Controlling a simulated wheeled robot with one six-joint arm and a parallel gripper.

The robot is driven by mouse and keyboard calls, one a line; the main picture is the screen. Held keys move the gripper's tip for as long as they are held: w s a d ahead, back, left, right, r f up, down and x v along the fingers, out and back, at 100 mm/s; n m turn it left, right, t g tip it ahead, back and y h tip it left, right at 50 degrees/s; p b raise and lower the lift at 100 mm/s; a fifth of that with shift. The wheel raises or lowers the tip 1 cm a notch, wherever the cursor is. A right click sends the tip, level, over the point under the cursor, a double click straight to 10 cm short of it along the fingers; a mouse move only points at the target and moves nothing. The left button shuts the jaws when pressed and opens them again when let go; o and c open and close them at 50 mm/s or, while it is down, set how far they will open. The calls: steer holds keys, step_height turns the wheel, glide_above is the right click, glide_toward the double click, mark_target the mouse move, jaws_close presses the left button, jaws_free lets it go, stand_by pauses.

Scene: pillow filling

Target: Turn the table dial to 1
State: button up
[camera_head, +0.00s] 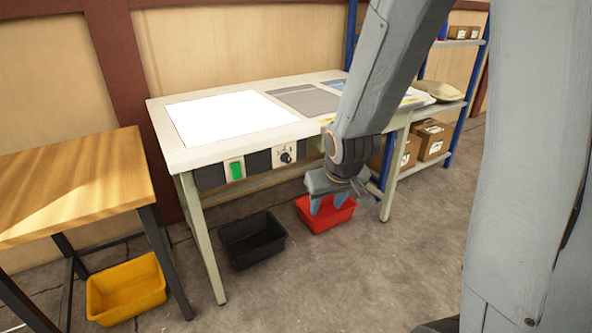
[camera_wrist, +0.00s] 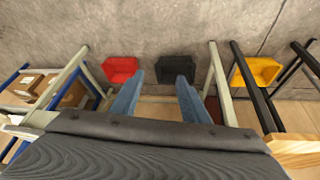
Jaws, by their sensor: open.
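The table dial (camera_head: 286,157) is a small black knob on a pale plate in the front panel of the light table. Its pointer setting is too small to read. The light table (camera_head: 176,153) has a pale top with a bright white lit panel. My gripper (camera_head: 329,205) hangs in front of the table, below and to the right of the dial, apart from it. In the wrist view my gripper (camera_wrist: 157,92) shows two blue fingers spread apart with nothing between them. The dial does not show in the wrist view.
A green switch (camera_head: 236,170) sits left of the dial. Red (camera_head: 327,222), black (camera_head: 251,247) and yellow (camera_head: 127,292) bins stand on the floor. A wooden table (camera_head: 70,185) is at left, a blue-framed shelf (camera_head: 453,123) with boxes at right. Floor in front is clear.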

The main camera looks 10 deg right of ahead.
steer(key=w+f+n+t+y+b, duration=0.1)
steer(key=w+f+t+b, duration=0.2)
steer(key=w, duration=0.5)
steer(key=w+f+t+b, duration=0.2)
steer(key=w+f, duration=0.1)
steer(key=w, duration=0.4)
steer(key=n+t+y+b, duration=0.3)
steer(key=t+y+b, duration=0.1)
steer(key=t+b, duration=0.25)
glide_toward(288, 160)
steer(key=w, duration=0.2)
steer(key=shift+t, duration=0.35)
steer(key=x, duration=0.6)
steer(key=shift+w+a+f, duration=0.25)
steer(key=shift+a+f, duration=0.1)
steer(key=shift+f, duration=0.05)
steer(key=c, duration=1.1)
